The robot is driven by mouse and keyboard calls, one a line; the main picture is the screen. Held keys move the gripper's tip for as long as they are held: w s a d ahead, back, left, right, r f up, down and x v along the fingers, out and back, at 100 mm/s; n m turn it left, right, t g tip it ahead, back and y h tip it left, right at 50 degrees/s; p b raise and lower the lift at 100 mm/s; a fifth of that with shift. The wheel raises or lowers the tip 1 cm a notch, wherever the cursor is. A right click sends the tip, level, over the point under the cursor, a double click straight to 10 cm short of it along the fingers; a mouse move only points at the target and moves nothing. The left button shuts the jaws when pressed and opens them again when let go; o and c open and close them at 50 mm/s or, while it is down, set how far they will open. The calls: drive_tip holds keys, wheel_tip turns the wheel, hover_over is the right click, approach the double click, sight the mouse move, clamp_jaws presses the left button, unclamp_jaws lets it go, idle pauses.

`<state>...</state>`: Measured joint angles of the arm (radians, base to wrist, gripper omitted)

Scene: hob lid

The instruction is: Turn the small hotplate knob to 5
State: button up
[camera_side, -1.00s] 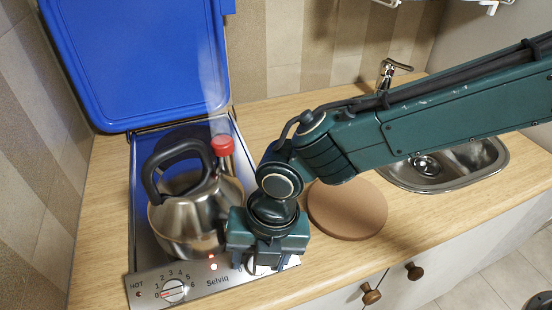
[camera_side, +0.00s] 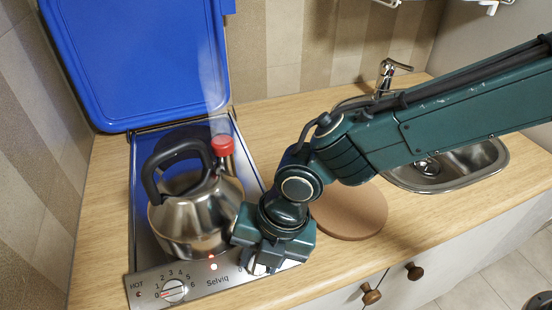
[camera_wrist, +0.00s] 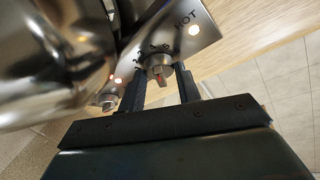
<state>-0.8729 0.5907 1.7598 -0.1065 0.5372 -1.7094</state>
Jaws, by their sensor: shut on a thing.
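The hob's front panel (camera_side: 228,274) carries two knobs. My gripper (camera_side: 262,266) is at the panel's right end and hides the right-hand knob in the side view. In the wrist view, my gripper (camera_wrist: 162,84) has its fingers on either side of the right-hand knob (camera_wrist: 158,66), shut on it. This metal knob has a red mark and printed numbers around it; its exact setting is too small to read. The left-hand knob also shows in the wrist view (camera_wrist: 107,101).
A steel kettle (camera_side: 190,222) with a black handle stands on the hob close behind the panel, beside my gripper. The blue lid (camera_side: 140,60) stands open at the back. A round brown board (camera_side: 350,212) and a sink (camera_side: 455,165) are to the right.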

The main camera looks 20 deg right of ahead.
drive_tip(key=m+t+y, duration=0.1)
drive_tip(key=m, duration=0.1)
drive_tip(key=m+y, duration=0.1)
drive_tip(key=m, duration=0.2)
drive_tip(key=shift+s+d+t, duration=0.15)
drive_tip(key=shift+d+t, duration=0.05)
drive_tip(key=shift+t, duration=0.2)
drive_tip(key=o, duration=1)
drive_tip(key=shift+f, duration=0.1)
drive_tip(key=shift+c, duration=0.2)
drive_tip(key=v, duration=1.4)
